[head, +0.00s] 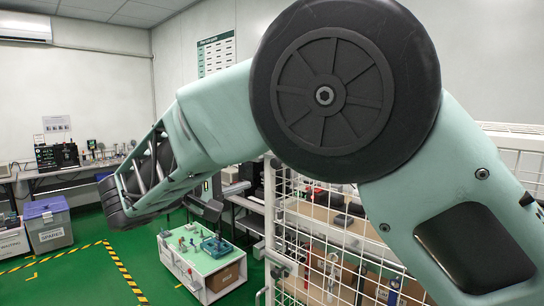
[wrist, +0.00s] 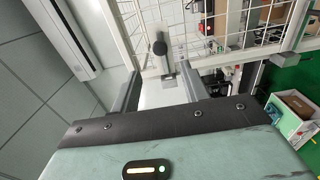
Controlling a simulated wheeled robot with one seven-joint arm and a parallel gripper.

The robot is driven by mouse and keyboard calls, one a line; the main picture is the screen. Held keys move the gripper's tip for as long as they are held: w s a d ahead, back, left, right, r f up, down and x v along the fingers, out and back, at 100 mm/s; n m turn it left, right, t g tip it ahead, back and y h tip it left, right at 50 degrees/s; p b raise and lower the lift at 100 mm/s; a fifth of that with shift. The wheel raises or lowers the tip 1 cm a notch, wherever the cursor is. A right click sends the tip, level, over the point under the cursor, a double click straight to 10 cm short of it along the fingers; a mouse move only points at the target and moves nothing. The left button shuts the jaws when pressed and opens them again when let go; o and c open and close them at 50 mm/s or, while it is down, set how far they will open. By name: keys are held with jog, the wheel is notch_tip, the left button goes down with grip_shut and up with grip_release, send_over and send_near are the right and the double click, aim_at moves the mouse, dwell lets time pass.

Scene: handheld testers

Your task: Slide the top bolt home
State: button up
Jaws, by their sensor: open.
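My gripper (wrist: 156,78) is open, with one grey finger on each side of the picture. The knob shows between and beyond the fingertips, and I see no contact. Whether this is the top bolt, and how far it is slid, I cannot tell. In the head view my arm covers much of the middle, and I cannot make out the gripper's fingers clearly.
The white mesh cage (head: 320,240) stands at the right in the head view, with shelves of goods behind it. A white cart (head: 190,265) with small items stands on the green floor. A lidded spares bin (head: 47,222) is at the left, beside yellow-black floor tape.

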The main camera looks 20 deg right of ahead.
jog(key=shift+p+x, duration=2.15)
jog(key=shift+x, duration=3.5)
jog(key=shift+c, duration=0.4)
